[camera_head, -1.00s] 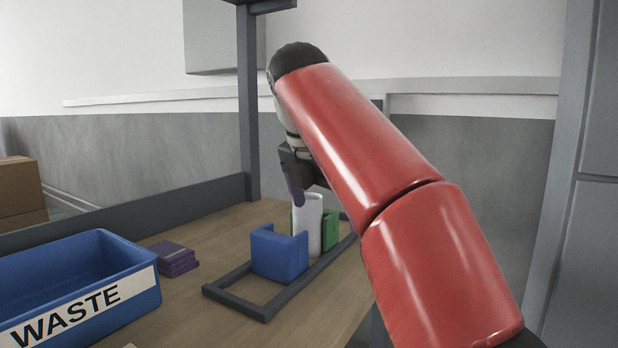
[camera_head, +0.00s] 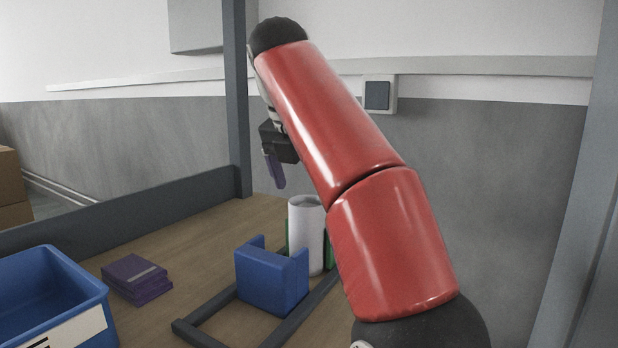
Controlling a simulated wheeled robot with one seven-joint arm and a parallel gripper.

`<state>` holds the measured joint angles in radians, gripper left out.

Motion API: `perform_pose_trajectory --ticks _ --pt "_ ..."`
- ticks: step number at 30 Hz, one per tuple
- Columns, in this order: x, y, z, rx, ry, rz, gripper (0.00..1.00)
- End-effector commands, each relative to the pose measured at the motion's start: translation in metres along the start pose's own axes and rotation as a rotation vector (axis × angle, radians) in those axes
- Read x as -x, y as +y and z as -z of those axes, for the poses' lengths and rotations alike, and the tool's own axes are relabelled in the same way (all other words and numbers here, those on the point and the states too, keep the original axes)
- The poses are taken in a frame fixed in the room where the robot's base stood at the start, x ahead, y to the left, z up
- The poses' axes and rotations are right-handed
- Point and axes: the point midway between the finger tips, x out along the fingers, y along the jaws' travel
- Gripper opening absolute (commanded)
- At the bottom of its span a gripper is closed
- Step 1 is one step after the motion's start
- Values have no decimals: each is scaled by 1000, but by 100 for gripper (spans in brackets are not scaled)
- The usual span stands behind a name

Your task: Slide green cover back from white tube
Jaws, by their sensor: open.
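The white tube (camera_head: 307,222) stands upright on the bench in the middle of the view. The green cover (camera_head: 329,254) shows only as narrow strips at the tube's two sides, behind or against it; my arm hides some of its right part. A blue U-shaped block (camera_head: 272,281) stands in front of the tube, within a dark rail frame (camera_head: 212,309). My gripper (camera_head: 276,172) is above and to the left of the tube, behind it as seen here, apart from it. One purple-grey finger points down; the jaws are open and hold nothing visible.
A blue bin (camera_head: 50,290) with a white label stands at the lower left. A stack of purple flat pieces (camera_head: 136,279) lies between the bin and the frame. A grey upright post (camera_head: 236,100) and a low edge wall (camera_head: 120,221) bound the bench. Bare wood (camera_head: 215,235) is free behind the stack.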

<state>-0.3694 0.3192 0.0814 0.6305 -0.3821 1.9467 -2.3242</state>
Motion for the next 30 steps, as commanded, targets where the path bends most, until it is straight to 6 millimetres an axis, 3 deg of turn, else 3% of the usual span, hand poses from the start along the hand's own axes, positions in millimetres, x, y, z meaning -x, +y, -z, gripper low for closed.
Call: perform_pose_trajectory --ticks 8,19,30 --pt "-17 -1 0 0 1 3 100" --pt "-70 -1 1 -1 1 1 100" --pt "-78 0 0 -1 0 0 100"
